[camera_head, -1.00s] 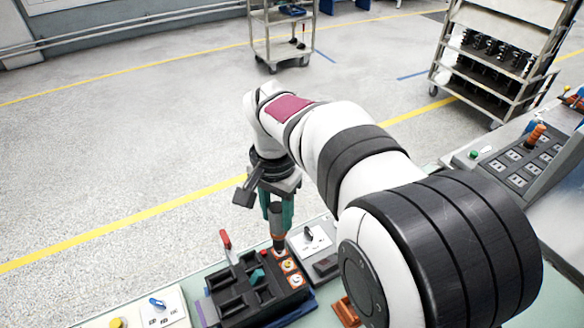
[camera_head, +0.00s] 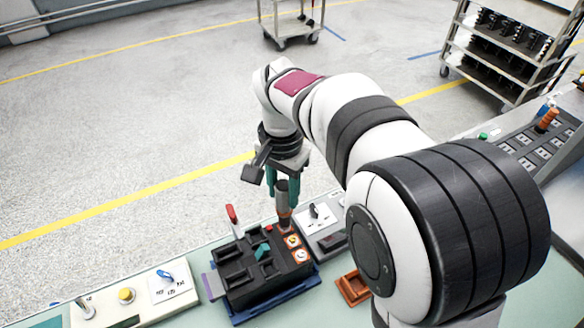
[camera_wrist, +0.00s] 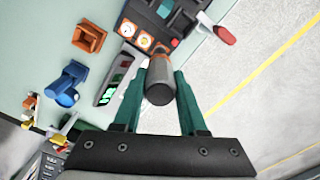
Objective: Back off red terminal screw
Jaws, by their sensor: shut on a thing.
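My gripper (camera_head: 284,193) is shut on a grey cylindrical driver (camera_wrist: 159,82) with an orange-brown lower part, held upright between its teal fingers. The driver's lower end is over the terminal row of the black breaker (camera_head: 238,272), at the end nearest the red button. It hides what is beneath it, and I cannot tell whether it touches a screw.
A red lever (camera_head: 233,215) stands up behind the breaker, and a red button (camera_head: 268,228) is beside the driver. A box with a black knob (camera_head: 318,214) is close on the right. An orange tray (camera_head: 352,288) is in front; a switch panel (camera_head: 160,290) is left.

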